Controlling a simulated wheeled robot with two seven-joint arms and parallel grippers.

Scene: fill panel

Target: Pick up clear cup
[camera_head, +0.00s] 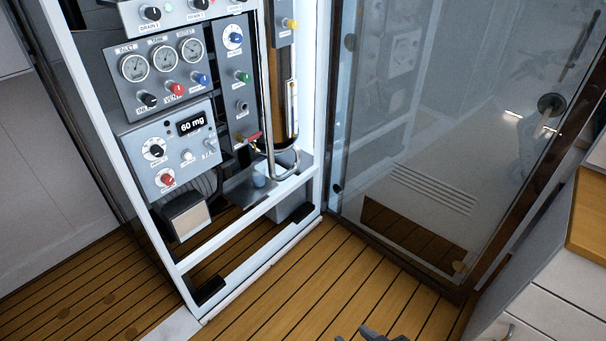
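A small bluish see-through cup (258,180) stands on a grey shelf in the panel frame, below the tap with the red handle (254,137). It is small in the view, and the bent pipe passes close on its right. The dark tip of a gripper, which seems to be my right one (373,335), just shows at the bottom edge, far in front of the cup and apart from it. Most of it is cut off, so its opening is unclear. My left gripper is out of view.
The white-framed panel (186,272) carries gauges, knobs and a display reading "60 mg" (191,124). A glass door (440,130) stands to the right of it. White drawers (540,310) stand at the lower right. The wooden floor (300,290) in front is clear.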

